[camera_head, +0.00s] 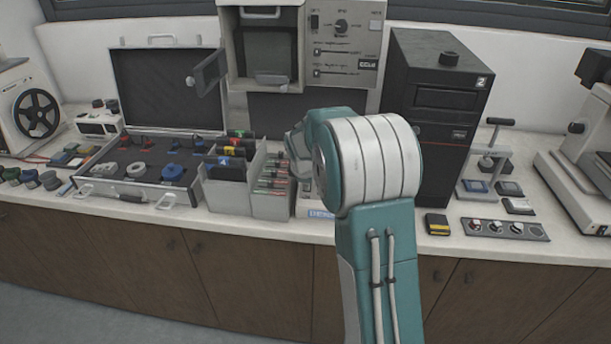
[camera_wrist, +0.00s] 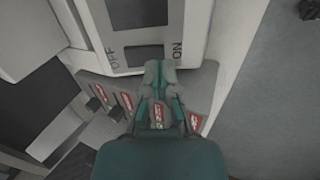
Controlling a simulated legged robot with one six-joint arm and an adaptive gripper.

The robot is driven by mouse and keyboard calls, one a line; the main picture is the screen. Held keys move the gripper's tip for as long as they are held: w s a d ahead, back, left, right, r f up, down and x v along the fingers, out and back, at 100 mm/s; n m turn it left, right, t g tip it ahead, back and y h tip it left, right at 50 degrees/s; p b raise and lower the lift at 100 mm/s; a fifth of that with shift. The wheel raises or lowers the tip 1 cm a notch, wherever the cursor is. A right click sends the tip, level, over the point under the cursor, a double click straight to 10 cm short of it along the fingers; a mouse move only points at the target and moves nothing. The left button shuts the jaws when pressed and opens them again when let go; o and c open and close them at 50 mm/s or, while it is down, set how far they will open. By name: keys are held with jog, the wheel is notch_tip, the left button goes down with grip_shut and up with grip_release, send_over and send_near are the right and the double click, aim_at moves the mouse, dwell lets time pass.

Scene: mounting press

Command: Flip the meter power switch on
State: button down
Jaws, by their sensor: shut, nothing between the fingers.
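In the wrist view, a pale panel (camera_wrist: 128,38) carries the printed words OFF on the left and ON on the right. A dark rectangular recess (camera_wrist: 145,55) lies between the two words; I take this for the meter power switch, but cannot make out its lever or position. My gripper (camera_wrist: 160,68) is shut and empty, its fingertips at the lower edge of the panel, just below the recess and nearer ON. Whether they touch it, I cannot tell. In the head view my arm hides the gripper and most of what lies behind it.
Several red-labelled items (camera_wrist: 101,92) stand in slots beside my fingers. In the head view a grey rack (camera_head: 232,192) stands left of my arm, beside an open case (camera_head: 130,190). A black tower (camera_head: 440,120) stands right. A strip of knobs (camera_head: 505,229) lies front right.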

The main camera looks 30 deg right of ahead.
jog(key=shift+w+f, duration=0.25)
jog(key=shift+f, duration=0.4)
jog(key=shift+d+f, duration=0.1)
jog(key=shift+f, duration=0.2)
jog(key=shift+r, duration=0.15)
jog(key=shift+r, duration=0.7)
jog(key=shift+r, duration=0.1)
